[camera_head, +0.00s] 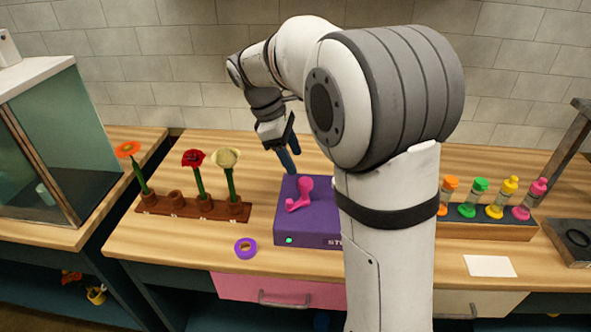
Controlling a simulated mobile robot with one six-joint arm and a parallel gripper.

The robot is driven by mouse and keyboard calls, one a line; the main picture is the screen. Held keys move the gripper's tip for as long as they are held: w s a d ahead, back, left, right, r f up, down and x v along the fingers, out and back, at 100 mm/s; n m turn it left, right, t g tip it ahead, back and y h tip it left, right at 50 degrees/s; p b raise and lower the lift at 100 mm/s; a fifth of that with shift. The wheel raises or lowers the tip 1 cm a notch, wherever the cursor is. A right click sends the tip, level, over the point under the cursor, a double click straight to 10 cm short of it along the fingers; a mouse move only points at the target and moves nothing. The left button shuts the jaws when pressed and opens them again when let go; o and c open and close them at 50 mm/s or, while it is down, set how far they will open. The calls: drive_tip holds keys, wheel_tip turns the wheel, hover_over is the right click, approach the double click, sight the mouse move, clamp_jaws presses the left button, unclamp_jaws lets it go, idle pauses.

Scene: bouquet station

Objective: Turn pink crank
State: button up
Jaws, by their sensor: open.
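The pink crank (299,195) sits on top of a purple box (318,226) on the wooden counter. One end of the crank stands up as a knob, and its arm reaches toward the front left. A green light glows on the box's front, beside partly hidden lettering. My gripper (292,161) hangs just behind and above the crank, pointing down, and its dark fingers are apart from the crank as far as I can see. It is open and holds nothing that I can see. My arm hides the right part of the box.
A brown rack (193,207) with several flowers stands left of the box. A purple tape ring (245,248) lies in front. Several colourful bottles stand in a wooden holder (487,229) at right, near a white card (489,266). A glass case (38,145) is far left.

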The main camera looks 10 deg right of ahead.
sight(304, 181)
drive_tip(key=x, duration=0.7)
drive_tip(key=shift+w+d+f, duration=0.1)
drive_tip(key=shift+w+f, duration=0.1)
drive_tip(key=shift+f, duration=0.2)
drive_tip(key=shift+c, duration=0.2)
drive_tip(key=c, duration=0.9)
